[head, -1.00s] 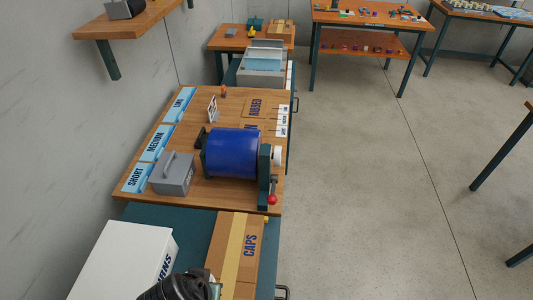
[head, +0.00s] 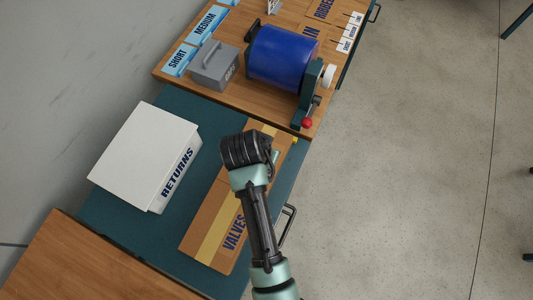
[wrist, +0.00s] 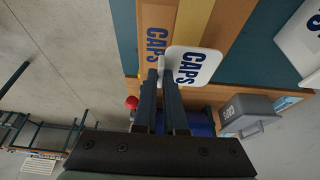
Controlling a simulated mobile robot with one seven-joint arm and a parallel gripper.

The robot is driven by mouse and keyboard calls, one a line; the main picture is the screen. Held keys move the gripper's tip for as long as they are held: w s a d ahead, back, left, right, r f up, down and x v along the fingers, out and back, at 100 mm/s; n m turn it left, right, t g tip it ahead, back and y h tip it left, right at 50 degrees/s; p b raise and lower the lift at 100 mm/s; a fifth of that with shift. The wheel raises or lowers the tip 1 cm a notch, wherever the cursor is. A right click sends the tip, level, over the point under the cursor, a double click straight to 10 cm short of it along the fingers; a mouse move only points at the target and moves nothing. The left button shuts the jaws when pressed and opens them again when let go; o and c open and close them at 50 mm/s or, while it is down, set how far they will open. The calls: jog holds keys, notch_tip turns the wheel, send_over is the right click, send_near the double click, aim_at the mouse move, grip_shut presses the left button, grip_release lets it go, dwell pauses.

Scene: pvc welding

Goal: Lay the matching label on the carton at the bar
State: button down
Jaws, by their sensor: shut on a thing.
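A white label (wrist: 207,62) printed CAPS in blue shows in the wrist view. My gripper (wrist: 168,75) is shut on the label's raised tab. The label overlaps the edge of a brown carton (wrist: 228,32) printed CAPS, with a yellow tape strip. I cannot tell whether the label touches the carton top or hovers above it. In the head view my arm covers much of the CAPS carton (head: 252,127) and hides the gripper and label. A carton printed VALVES (head: 212,238) lies in line with it, nearer to me.
A white RETURNS box (head: 145,150) stands left of the cartons on the teal bench top (head: 110,215). Beyond are a blue drum (head: 283,55) with a red-knobbed lever (head: 307,123) and a grey handled block (head: 214,66). The floor at right is clear.

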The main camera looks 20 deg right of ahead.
jog(key=shift+f, duration=1.8)
jog(key=shift+f, duration=0.1)
jog(key=shift+f, duration=0.15)
jog(key=c, duration=1)
grip_release()
